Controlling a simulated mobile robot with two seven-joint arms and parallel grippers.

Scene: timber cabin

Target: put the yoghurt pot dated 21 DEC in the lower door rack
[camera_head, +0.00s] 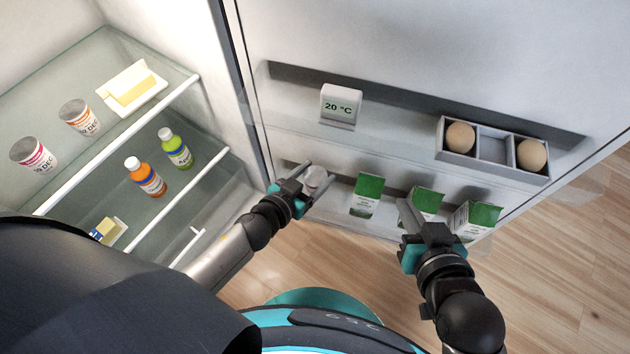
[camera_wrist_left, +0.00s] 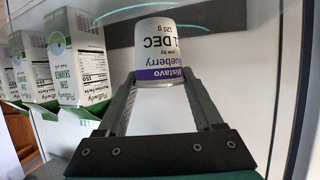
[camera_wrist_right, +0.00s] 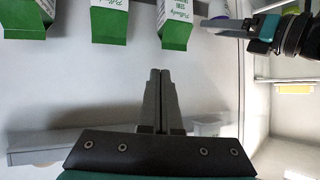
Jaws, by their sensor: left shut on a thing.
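My left gripper (camera_head: 306,182) is shut on a white yoghurt pot (camera_head: 317,177) at the left end of the lower door rack (camera_head: 335,207). In the left wrist view the pot (camera_wrist_left: 158,50) sits between the fingertips (camera_wrist_left: 160,88). Its blueberry label appears upside down and reads "1 DEC", with any digit before the 1 out of sight. I cannot tell whether the pot touches the rack's floor. My right gripper (camera_head: 404,212) is in front of the rack by the middle carton. In the right wrist view its fingers (camera_wrist_right: 158,74) are together and empty.
Several green and white cartons, one here (camera_head: 367,195), stand in the lower rack right of the pot. Two other pots (camera_head: 79,117) (camera_head: 34,154) and a butter dish (camera_head: 132,88) stand on the fridge shelf, bottles (camera_head: 146,177) below.

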